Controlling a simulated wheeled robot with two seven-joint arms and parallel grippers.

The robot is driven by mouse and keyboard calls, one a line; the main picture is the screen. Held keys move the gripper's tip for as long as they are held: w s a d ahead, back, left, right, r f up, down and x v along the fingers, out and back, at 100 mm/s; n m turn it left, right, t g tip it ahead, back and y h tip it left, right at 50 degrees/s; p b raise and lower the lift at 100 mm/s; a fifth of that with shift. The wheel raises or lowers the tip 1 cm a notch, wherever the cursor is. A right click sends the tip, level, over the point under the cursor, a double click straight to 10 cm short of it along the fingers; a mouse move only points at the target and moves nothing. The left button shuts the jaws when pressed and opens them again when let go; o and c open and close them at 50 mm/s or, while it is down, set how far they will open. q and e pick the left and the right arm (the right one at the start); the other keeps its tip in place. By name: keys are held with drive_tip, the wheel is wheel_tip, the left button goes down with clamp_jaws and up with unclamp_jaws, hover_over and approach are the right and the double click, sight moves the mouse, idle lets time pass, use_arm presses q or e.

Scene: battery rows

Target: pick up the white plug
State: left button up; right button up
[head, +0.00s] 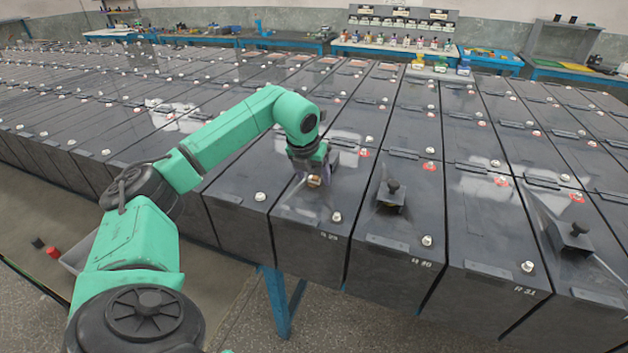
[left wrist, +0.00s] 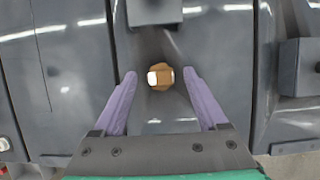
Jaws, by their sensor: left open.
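A small plug, white at its ends with a brown band around it (left wrist: 160,76), sits on a dark battery top in the left wrist view. It also shows small and partly covered under my gripper in the head view (head: 314,181). My left gripper (left wrist: 158,78) is open, with one purple finger on each side of the plug and gaps between. Whether the fingertips are level with the plug in height, I cannot tell. The left gripper is over the front battery row in the head view (head: 313,176). My right gripper is not in view.
Dark batteries stand in close rows with white and red caps, such as a white cap (head: 336,217) near the gripper. A black-knobbed block (head: 391,196) stands on the battery to the right, another (head: 573,236) farther right. A blue support leg (head: 284,300) stands below the front edge.

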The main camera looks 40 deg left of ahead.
sight(313, 179)
use_arm(q)
clamp_jaws()
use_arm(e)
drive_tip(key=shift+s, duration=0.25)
use_arm(q)
wheel_tip(313, 179, up, 20)
drive_tip(key=p, duration=0.1)
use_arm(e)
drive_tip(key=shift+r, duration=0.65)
use_arm(q)
drive_tip(key=c, duration=1)
unclamp_jaws()
clamp_jaws()
drive_tip(key=shift+r+p, duration=0.1)
drive_tip(key=shift+p, duration=0.2)
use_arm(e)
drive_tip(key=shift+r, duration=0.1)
use_arm(q)
drive_tip(key=shift+r+p, duration=0.55)
drive_tip(key=shift+p, duration=0.3)
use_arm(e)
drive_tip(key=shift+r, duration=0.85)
